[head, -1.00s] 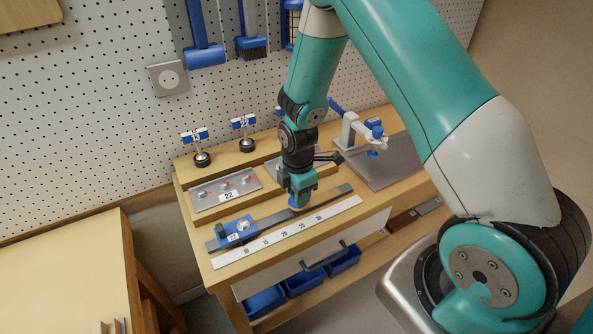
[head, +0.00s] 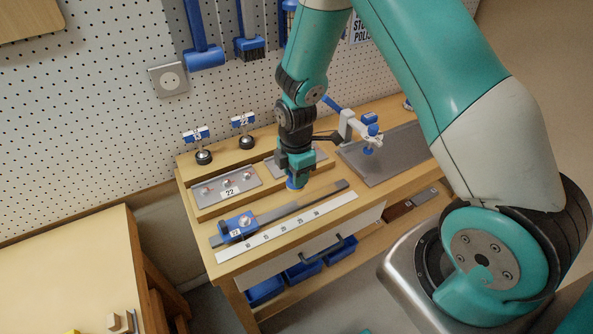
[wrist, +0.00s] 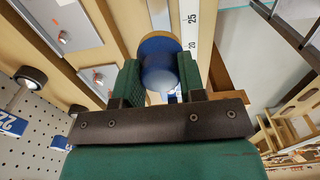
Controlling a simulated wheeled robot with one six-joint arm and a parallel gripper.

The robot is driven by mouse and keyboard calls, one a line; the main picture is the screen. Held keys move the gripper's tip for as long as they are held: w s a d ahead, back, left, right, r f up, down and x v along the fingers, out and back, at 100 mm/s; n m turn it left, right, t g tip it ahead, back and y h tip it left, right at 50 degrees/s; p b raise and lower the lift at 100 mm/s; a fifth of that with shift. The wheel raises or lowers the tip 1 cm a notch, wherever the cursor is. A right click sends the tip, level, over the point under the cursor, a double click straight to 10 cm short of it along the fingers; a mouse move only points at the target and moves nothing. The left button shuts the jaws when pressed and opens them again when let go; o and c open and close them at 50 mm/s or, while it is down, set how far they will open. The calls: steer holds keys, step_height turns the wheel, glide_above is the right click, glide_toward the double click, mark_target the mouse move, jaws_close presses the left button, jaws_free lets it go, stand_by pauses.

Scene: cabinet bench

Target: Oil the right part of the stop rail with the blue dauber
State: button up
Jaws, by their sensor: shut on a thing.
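My gripper (head: 296,174) is shut on the blue dauber (head: 296,184), which points down. In the head view the dauber shows just behind the stop rail (head: 313,199); it seems raised above the bench. The dauber's underside is hidden, and I cannot tell whether oil is on the rail.
A white number scale (head: 290,227) lies along the bench front, before the rail. A grey tray (head: 390,160) and a white clamp-like fixture (head: 350,128) are to the right. Blue bins (head: 302,273) sit below.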

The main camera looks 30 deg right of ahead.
steer(key=shift+r, duration=0.1)
stand_by(0.4)
steer(key=shift+r+p, duration=0.2)
steer(key=shift+p, duration=1.7)
